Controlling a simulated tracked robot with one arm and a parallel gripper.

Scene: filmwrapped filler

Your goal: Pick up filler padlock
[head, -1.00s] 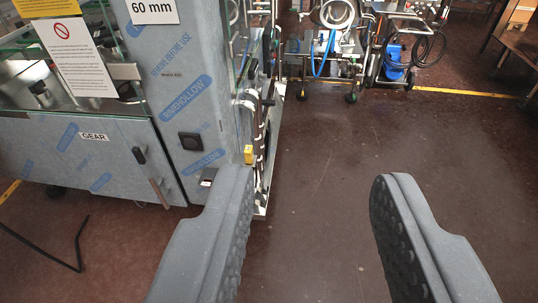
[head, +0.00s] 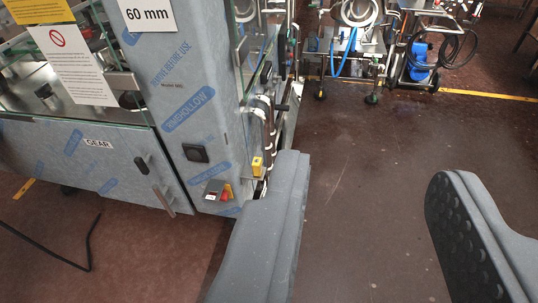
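The filler is a tall machine wrapped in blue-printed film (head: 170,80) at the left. A small grey box with a red and yellow piece (head: 225,192) is on its lower front, near the right corner. A small yellow block (head: 257,165) is on the corner just above and to the right. Which of these small pieces is the padlock is too small to tell. My gripper (head: 367,170) is open and empty, its two grey fingers wide apart over the floor. The left finger is just right of both pieces in the picture and hides part of the machine's lower corner.
A black switch (head: 195,153) and a door handle (head: 163,197) are on the filler's front. A dark hose or cable (head: 60,258) lies on the floor at left. Wheeled equipment with a blue unit (head: 422,55) stands behind. The brown floor (head: 360,220) between is clear.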

